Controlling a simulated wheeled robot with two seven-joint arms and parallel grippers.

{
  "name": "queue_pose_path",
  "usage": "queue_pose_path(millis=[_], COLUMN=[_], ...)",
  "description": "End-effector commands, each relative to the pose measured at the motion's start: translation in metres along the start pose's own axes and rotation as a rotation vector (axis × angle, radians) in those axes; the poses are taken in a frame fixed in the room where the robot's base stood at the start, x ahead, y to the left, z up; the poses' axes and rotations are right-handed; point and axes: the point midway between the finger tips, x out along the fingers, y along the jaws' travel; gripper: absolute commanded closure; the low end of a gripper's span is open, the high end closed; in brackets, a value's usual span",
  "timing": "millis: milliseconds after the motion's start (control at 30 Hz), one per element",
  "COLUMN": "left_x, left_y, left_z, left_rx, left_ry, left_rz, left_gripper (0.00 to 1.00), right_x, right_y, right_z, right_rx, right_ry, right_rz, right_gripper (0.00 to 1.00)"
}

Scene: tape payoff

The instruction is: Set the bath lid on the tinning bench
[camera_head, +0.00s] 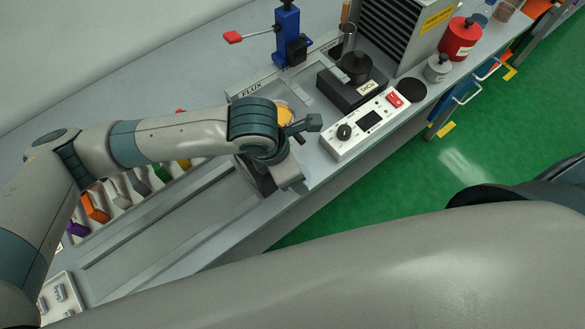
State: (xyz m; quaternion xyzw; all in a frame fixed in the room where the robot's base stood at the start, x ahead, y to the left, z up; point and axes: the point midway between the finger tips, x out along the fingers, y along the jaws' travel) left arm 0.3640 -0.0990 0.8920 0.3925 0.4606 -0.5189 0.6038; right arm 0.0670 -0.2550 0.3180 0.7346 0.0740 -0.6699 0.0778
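A dark round lid with a raised middle (354,64) appears to sit on top of the black solder bath (343,92), which carries a small "SnCu" label. A flat black disc (411,90) lies on the grey tinning bench (318,168), to the right of the bath. My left gripper (272,180) is over the bench, to the lower left of the bath and apart from it. My wrist hides most of its fingers, so I cannot tell whether it is open. My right arm crosses the bottom of the view; its gripper is not in view.
A white control box (368,124) with a red switch stands in front of the bath. A blue stand (288,35) with a red-ended lever is behind left. A grey vented unit (397,30), red can (460,38) and grey can (438,68) stand behind right. Coloured pieces (96,207) line the left.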

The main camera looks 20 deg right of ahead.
Motion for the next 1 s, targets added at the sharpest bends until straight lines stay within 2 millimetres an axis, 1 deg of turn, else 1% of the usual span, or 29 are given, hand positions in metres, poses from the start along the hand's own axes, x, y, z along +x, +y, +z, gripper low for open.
queue_pose_path(millis=[333,367,400,433,633,667,700,733,767,1000], left_x=[0.0038,0.0035,0.0033,0.0033,0.0033,0.0034,0.0033,0.0033,0.0033,0.0033], left_y=[0.0002,0.0002,0.0002,0.0001,0.0001,0.0001,0.0001,0.0001,0.0001,0.0], left_z=[-0.0011,-0.001,-0.0009,-0.0009,-0.0009,-0.001,-0.001,-0.001,-0.001,-0.0009], left_rx=[0.0,0.0,0.0,0.0,0.0,0.0,0.0,0.0,0.0,0.0], left_ry=[0.0,0.0,0.0,0.0,0.0,0.0,0.0,0.0,0.0,0.0], left_rz=[0.0,0.0,0.0,0.0,0.0,0.0,0.0,0.0,0.0,0.0], left_gripper=[0.67,0.41,0.31,0.24,0.24,0.21,0.12,0.05,0.02,0.02], right_x=[0.0026,0.0023,0.0021,0.0021,0.0021,0.0021,0.0021,0.0021,0.0021,0.0021], right_y=[0.0002,0.0002,0.0002,0.0003,0.0008,0.0009,0.001,0.0011,0.0011,0.0013], right_z=[0.0004,0.0004,0.0004,0.0004,0.0005,0.0005,0.0006,0.0006,0.0007,0.0007], right_rx=[0.0,0.0,0.0,0.0,0.0,0.0,0.0,0.0,0.0,0.0], right_ry=[0.0,0.0,0.0,0.0,0.0,0.0,0.0,0.0,-0.001,-0.001], right_rz=[0.0,0.0,0.0,0.0,0.001,0.001,0.001,0.001,0.001,0.001], right_gripper=[0.69,0.69,0.69,0.69,0.69,0.69,0.69,0.69,0.69,0.69])
